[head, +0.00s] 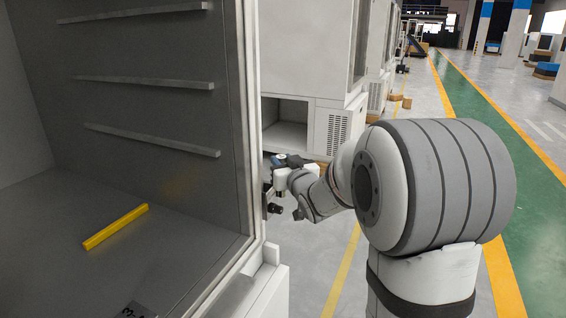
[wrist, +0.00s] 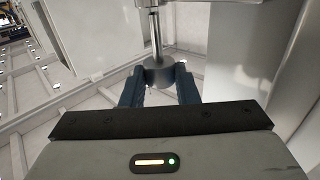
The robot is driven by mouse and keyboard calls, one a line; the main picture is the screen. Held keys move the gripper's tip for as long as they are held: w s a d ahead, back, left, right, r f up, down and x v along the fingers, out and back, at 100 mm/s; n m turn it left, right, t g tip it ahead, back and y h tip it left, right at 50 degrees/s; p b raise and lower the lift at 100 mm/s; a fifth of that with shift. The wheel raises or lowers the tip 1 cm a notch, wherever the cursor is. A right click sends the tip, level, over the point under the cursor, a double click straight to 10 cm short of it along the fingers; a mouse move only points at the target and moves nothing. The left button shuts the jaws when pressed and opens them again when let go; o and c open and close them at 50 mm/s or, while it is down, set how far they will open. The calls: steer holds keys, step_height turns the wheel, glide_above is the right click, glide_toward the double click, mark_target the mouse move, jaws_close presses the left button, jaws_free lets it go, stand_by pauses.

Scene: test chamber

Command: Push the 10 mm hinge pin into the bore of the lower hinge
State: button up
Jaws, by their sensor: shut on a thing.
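The hinge pin (wrist: 156,38) is a shiny metal shaft with a wide round grey head (wrist: 160,72) in the wrist view. My gripper (wrist: 161,86) is shut on the head between its two dark blue fingers, and the shaft points away, up the picture. The shaft's far end meets a light grey part at the top edge, perhaps the lower hinge (wrist: 180,3). I cannot tell whether the tip is in a bore or only beneath it. In the head view my gripper (head: 281,168) is beside the cabinet's front edge; the pin is not clear there.
The open chamber (head: 150,215) stands close on the left, with shelf rails and a yellow bar (head: 116,226) on its floor. Its front frame (head: 245,130) is beside my gripper. Other white cabinets (head: 335,125) stand behind. Open floor lies right, with a green lane (head: 530,200).

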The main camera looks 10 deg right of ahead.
steer(key=shift+f+b, duration=2.45)
steer(key=shift+f, duration=0.1)
steer(key=o, duration=1)
steer(key=shift+o, duration=0.2)
steer(key=s+d, duration=0.1)
steer(key=s, duration=0.6)
steer(key=shift+s+d, duration=0.15)
steer(key=shift+s, duration=0.25)
steer(key=s+a+r+m+g+h+p, duration=0.1)
steer(key=s+g+p, duration=1.2)
steer(key=s, duration=1.5)
steer(key=shift+s+a+r+m+g+h+p, duration=0.2)
steer(key=shift+s+a+m+g+h+p, duration=0.15)
steer(key=shift+a+g+h, duration=0.45)
